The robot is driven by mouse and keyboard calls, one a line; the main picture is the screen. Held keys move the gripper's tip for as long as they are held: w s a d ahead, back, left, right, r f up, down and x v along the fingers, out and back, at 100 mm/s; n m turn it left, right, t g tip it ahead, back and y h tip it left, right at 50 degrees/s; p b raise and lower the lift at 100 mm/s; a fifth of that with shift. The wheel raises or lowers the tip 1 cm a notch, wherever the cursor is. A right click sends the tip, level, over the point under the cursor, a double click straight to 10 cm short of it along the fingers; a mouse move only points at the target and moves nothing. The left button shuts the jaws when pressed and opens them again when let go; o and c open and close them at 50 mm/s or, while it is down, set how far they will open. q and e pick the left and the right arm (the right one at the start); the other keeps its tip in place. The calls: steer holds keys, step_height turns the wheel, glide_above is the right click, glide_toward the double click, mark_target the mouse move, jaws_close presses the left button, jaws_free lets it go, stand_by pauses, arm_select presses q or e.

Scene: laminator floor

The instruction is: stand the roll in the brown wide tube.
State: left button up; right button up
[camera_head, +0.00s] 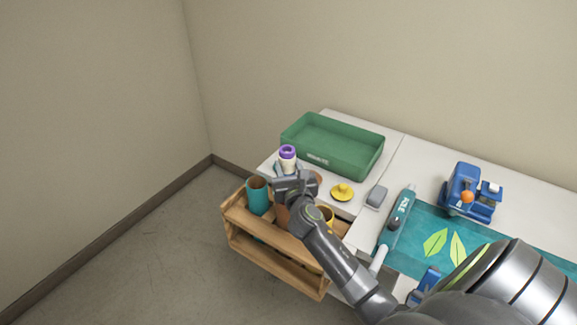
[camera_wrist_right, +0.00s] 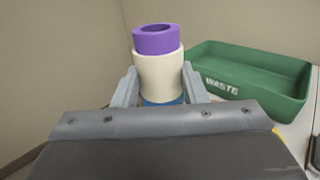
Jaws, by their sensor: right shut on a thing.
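The roll (camera_head: 287,153) is cream with a purple end on top. It stands upright in my right gripper (camera_head: 288,176), which is shut on it above the wooden rack. In the right wrist view the roll (camera_wrist_right: 158,70) sits between the two fingers (camera_wrist_right: 160,90), with a blue part low down behind the gripper body. A brown tube (camera_head: 283,215) shows in the rack, mostly hidden under my gripper and arm. Its mouth is hidden, so I cannot tell its width or how the roll lines up with it. My left gripper is not in view.
A green waste bin (camera_head: 335,160), a yellow knobbed object (camera_head: 342,192) and a grey block (camera_head: 377,197) stand on the white table. A blue device (camera_head: 470,195) is further right.

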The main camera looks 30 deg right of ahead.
step_height(320, 180, down, 9)
steer(key=b, duration=0.7)
steer(key=shift+f, duration=0.2)
steer(key=o, duration=1.9)
